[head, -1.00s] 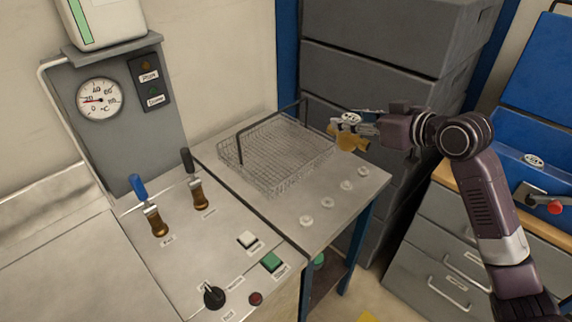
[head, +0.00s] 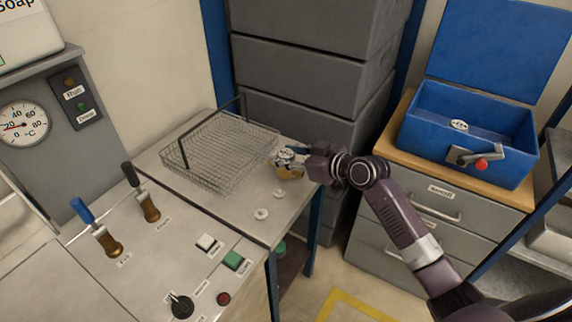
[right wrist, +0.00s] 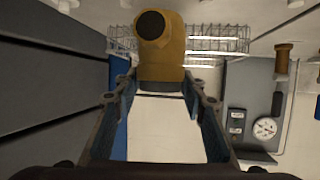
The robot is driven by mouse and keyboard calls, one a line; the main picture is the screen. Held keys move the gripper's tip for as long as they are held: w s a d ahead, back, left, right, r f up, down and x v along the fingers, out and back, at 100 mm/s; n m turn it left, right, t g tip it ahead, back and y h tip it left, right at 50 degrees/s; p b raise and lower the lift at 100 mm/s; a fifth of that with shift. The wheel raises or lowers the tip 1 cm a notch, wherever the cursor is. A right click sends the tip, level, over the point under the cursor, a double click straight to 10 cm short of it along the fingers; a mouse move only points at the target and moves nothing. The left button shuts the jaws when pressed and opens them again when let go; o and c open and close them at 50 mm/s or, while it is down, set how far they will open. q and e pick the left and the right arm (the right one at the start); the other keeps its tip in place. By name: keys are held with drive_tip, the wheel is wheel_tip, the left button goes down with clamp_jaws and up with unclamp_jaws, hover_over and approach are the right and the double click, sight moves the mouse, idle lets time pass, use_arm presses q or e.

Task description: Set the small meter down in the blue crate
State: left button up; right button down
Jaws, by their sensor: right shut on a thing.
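The small meter (head: 290,172) has a brass-yellow body and a pale dial face in the head view. My right gripper (head: 300,158) is shut on it, over the right end of the metal table. In the right wrist view the meter's yellow body (right wrist: 160,55) sits between the fingers of my right gripper (right wrist: 158,88). The blue crate (head: 425,135) stands open on a wooden-topped drawer cabinet at the right, well apart from the gripper. A round dial-like item (head: 459,125) shows inside it. My left gripper is not in view.
A wire basket (head: 205,160) lies on the metal table left of the gripper. Pale discs (head: 262,214) lie in front. Stacked grey bins (head: 310,75) rise behind. The crate's lid (head: 500,45) stands up; a red-tipped lever (head: 481,164) is at its front.

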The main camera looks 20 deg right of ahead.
wheel_tip(320, 180, down, 4)
drive_tip(key=shift+r, duration=0.25)
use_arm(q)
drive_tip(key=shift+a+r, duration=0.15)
use_arm(e)
drive_tip(key=shift+f, duration=0.15)
drive_tip(key=shift+f, duration=0.2)
drive_tip(key=c, duration=1.2)
unclamp_jaws()
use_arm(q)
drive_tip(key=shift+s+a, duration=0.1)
